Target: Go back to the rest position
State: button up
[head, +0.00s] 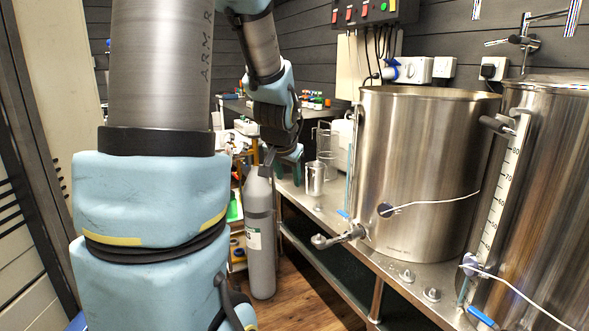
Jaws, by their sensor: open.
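My arm, with light blue joint covers and grey links, fills the left and upper middle of the head view. My gripper (266,160) hangs at the end of the arm, pointing down, just above the top of a grey gas cylinder. It is open, and no object shows between its fingers. The fingers are small and dark here, and whether they touch the cylinder cannot be told.
The grey gas cylinder (261,245) stands on the wooden floor (300,290). On the right, a steel bench (345,245) carries two large steel kettles (420,170) (550,200) and a metal jug (316,178). A control box (365,12) hangs on the wall. Floor is clear before the bench.

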jog(key=s+a+f+n+g, duration=0.2)
jog(key=s+a+f+g, duration=0.15)
jog(key=s, duration=0.55)
jog(key=s+a+f+n+g, duration=0.2)
jog(key=s+f+n, duration=0.15)
jog(key=s, duration=0.65)
notch_tip(320, 180, up, 12)
jog(key=w+m+p, duration=0.1)
jog(key=p, duration=1.1)
jog(key=shift+w+d+y, duration=0.15)
jog(key=shift+d+y, duration=0.05)
jog(key=shift+y, duration=0.2)
